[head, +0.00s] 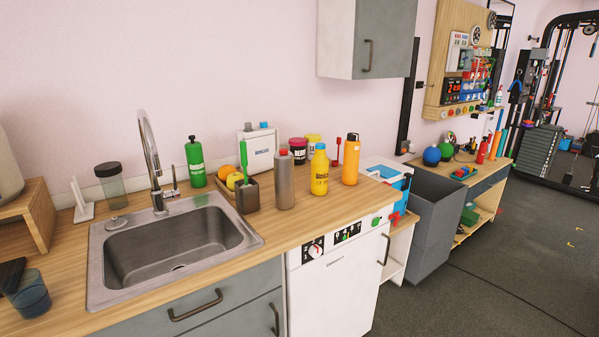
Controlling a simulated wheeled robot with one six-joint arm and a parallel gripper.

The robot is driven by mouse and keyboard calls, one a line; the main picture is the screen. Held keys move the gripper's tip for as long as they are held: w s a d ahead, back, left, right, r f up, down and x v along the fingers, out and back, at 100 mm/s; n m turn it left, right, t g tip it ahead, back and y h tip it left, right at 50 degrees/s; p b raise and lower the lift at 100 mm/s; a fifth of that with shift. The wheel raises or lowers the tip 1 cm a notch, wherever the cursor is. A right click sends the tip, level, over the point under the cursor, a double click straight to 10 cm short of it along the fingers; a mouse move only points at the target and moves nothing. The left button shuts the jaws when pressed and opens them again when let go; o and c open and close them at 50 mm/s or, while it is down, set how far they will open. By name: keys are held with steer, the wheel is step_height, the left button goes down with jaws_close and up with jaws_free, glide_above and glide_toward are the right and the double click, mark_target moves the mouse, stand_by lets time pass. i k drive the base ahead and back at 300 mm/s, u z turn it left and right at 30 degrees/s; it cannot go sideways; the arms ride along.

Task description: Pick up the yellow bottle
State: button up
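The yellow bottle (320,172) stands upright on the wooden counter (300,228), right of the sink. My gripper is not in view in the head view.
A metal sink (130,285) with a tall faucet (150,155) takes up the left. A dark brush holder (247,194), green bottle (195,162), white container (259,152) and several tubs stand behind. A wall cabinet (368,38) hangs above. Counter in front is clear.

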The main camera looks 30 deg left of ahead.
mark_target(319, 163)
steer(key=u, duration=0.65)
steer(key=i, duration=0.8)
steer(key=u, duration=1.25)
steer(key=i, duration=0.8)
steer(key=u, duration=0.1)
